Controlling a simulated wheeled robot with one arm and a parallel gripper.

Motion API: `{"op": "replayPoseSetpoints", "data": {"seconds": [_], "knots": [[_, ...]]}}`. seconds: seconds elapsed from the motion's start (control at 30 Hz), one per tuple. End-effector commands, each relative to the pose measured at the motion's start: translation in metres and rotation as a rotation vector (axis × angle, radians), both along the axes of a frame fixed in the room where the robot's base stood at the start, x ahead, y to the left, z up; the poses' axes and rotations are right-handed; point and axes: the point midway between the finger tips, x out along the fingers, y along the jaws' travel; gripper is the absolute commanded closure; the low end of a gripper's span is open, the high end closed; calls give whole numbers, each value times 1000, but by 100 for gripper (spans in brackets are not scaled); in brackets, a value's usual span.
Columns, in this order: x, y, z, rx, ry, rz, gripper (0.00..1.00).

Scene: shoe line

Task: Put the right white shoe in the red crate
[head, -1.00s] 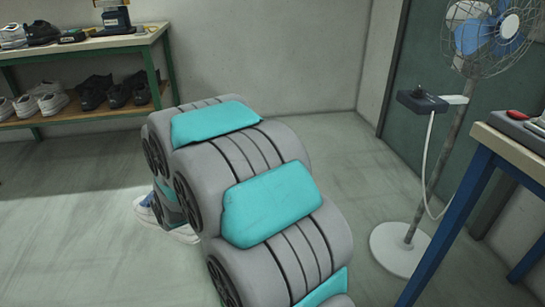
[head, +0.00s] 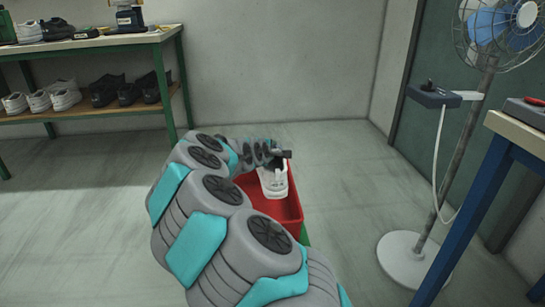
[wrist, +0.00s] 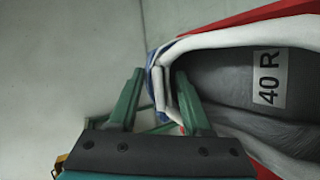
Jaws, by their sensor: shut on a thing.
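The white shoe (head: 273,184) is over the red crate (head: 290,214) in the head view. In the wrist view the shoe (wrist: 230,65) has a grey inside with a label reading "40 R" and a blue edge at the heel. My gripper (wrist: 159,78) is shut on the heel wall, one green finger outside and one inside the shoe. Red parts of the crate (wrist: 268,12) show beside the shoe. I cannot tell whether the shoe touches the crate floor. My arm hides the crate's left part in the head view.
A shelf bench (head: 100,112) with several white and black shoes stands at the back left. A fan (head: 405,255) and a blue-legged table (head: 460,200) stand at the right. The floor between crate and fan is clear.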

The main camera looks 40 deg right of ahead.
Motion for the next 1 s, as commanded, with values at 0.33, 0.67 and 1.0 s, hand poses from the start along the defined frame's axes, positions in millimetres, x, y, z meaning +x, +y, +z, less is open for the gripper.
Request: {"op": "replayPoseSetpoints", "data": {"seconds": [0.33,0.67,1.0], "knots": [[-1,-5,-13,-2,-4,-18,100],[-1,-4,-37,-3,-4,-17,100],[0,-4,-67,-5,-5,-14,100]]}}
